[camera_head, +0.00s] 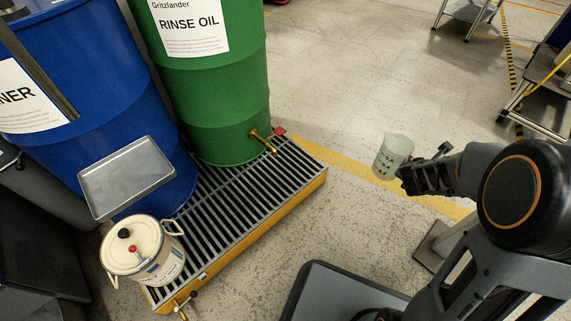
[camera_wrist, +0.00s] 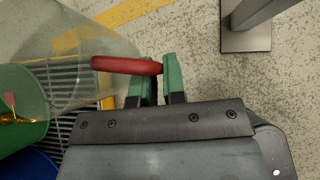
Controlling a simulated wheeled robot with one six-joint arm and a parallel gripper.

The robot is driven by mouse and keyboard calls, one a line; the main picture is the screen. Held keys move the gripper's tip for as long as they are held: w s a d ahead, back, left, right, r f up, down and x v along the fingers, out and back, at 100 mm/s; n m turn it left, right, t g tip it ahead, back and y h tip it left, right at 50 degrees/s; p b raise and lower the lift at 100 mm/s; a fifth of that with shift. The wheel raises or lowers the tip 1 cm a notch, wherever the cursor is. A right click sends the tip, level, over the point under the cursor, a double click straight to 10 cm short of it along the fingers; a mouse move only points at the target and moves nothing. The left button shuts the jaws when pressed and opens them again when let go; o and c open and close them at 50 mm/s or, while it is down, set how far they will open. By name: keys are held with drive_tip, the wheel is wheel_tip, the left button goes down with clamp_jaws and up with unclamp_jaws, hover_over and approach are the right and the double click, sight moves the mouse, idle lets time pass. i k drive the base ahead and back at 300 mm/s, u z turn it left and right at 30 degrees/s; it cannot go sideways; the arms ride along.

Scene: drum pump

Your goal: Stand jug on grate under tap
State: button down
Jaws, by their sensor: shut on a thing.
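A clear measuring jug (camera_head: 391,158) with dark graduation marks hangs in the air to the right of the grate, roughly upright. My gripper (camera_head: 408,176) is shut on the jug's red handle, which shows in the wrist view (camera_wrist: 127,65) between the green fingertips (camera_wrist: 158,78). The jug's clear wall (camera_wrist: 85,40) fills the upper left there. The brass tap (camera_head: 264,142) with a red lever sticks out low on the green drum (camera_head: 212,110). The slatted grate (camera_head: 228,196) lies below the tap on a yellow sump, and its part under the tap looks bare.
A blue drum (camera_head: 100,105) stands left of the green one. A metal tray (camera_head: 127,178) is in front of the blue drum. A cream can (camera_head: 142,250) stands at the grate's near left end. Open floor (camera_head: 345,205) lies between grate and jug.

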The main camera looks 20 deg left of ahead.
sight(281, 176)
drive_tip(key=i, duration=3.2)
drive_tip(key=u, duration=5.75)
drive_tip(key=i, duration=0.5)
drive_tip(key=u, duration=0.1)
